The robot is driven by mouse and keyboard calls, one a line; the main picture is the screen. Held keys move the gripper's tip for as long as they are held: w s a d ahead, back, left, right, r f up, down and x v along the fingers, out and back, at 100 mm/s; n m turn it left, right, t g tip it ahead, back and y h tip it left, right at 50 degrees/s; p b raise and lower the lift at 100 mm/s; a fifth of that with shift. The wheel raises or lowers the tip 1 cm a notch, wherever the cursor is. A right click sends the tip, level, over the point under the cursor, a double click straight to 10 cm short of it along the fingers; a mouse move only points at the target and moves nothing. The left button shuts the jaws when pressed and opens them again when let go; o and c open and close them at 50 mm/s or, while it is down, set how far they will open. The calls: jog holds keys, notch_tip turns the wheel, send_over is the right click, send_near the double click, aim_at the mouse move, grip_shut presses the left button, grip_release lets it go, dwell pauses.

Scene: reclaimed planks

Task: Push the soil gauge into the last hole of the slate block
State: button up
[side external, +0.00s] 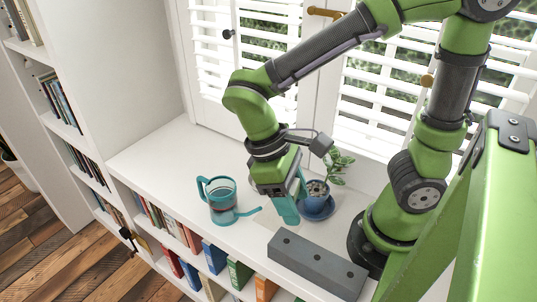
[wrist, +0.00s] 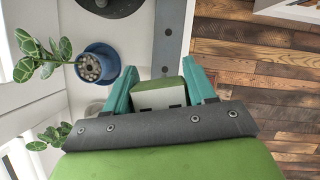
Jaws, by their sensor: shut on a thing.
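My gripper (side external: 287,212) points down just behind the left end of the slate block (side external: 318,266), beside the plant pot. In the wrist view, its two teal fingers (wrist: 160,88) stand either side of a green-and-white body, which I take to be the soil gauge (wrist: 160,97). The gauge's lower end is hidden, and I cannot make it out in the side view. The slate block is a long grey bar with dark round holes in its top. It also shows in the wrist view (wrist: 170,15), running away from the gauge, with holes visible. I cannot tell whether the gauge touches it.
A blue pot (side external: 318,210) with a leafy plant (side external: 338,163) stands close to the gripper's right. A teal watering can (side external: 222,200) stands to the left. The white shelf top (side external: 165,150) is clear further left. Its front edge drops to books (side external: 215,257) and the plank floor.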

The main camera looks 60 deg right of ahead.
aim_at(290, 242)
jog(key=shift+f, duration=1.8)
jog(key=shift+f, duration=3.15)
jog(key=o, duration=1.2)
jog(key=shift+r, duration=0.1)
jog(key=v, duration=1.6)
jog(key=shift+w+a+r, duration=0.1)
jog(key=shift+w+r, duration=0.15)
jog(key=shift+r, duration=0.05)
